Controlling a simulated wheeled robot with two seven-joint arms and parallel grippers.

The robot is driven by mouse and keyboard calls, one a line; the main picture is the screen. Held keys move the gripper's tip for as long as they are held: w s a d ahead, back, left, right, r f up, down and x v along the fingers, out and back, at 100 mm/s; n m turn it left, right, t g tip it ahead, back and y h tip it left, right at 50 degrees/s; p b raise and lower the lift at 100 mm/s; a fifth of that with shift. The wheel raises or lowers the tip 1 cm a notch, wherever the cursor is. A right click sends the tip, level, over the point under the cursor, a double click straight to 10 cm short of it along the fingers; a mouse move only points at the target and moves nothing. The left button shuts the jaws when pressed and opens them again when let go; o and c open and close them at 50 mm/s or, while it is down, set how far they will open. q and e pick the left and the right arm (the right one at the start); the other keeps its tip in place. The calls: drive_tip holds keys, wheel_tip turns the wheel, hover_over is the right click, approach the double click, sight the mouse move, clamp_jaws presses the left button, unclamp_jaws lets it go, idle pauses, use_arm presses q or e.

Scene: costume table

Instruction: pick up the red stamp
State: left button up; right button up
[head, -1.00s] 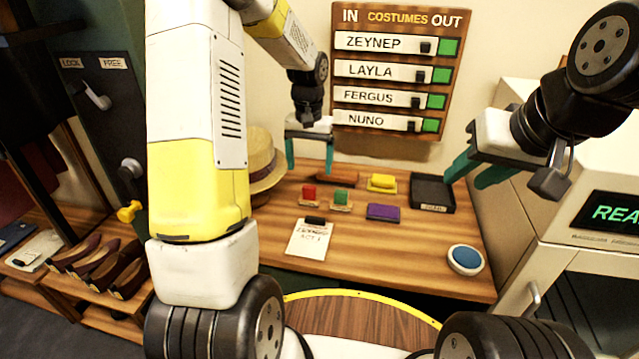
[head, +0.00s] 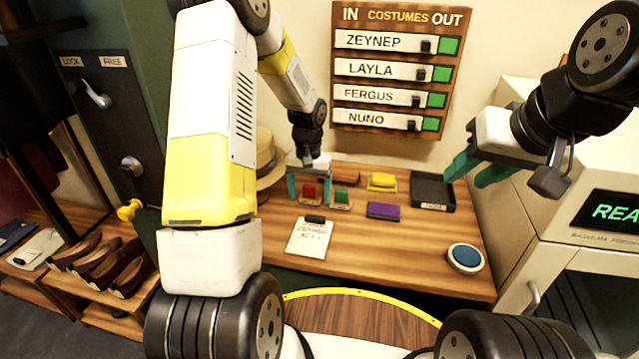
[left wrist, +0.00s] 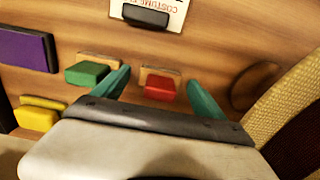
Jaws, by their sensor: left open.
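The red stamp (head: 309,191) sits on the wooden table, just left of the green stamp (head: 341,197). My left gripper (head: 310,188) is open and low over the red stamp in the head view. The green stamp (left wrist: 88,74) lies just outside the left finger. I cannot tell whether a finger touches either stamp. My right gripper (head: 477,170) hangs at the right, its teal fingers apart and empty.
A clipped paper (head: 311,238) lies in front, and a straw hat (head: 268,172) is at the left.

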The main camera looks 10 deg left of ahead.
sight(309, 185)
use_arm(q)
drive_tip(key=c, duration=1.5)
drive_tip(key=shift+w+r, duration=0.1)
drive_tip(key=shift+r, duration=0.5)
wheel_tip(309, 185, up, 2)
drive_tip(key=shift+r, duration=0.15)
drive_tip(key=s+d, duration=0.2)
drive_tip(key=s, duration=0.2)
drive_tip(key=s+d+r, duration=0.1)
drive_tip(key=s+d, duration=0.2)
drive_tip(key=s, duration=0.2)
drive_tip(key=s+d, duration=0.2)
drive_tip(key=s, duration=0.3)
drive_tip(key=shift+s+d+r, duration=0.2)
drive_tip(key=shift+r, duration=0.05)
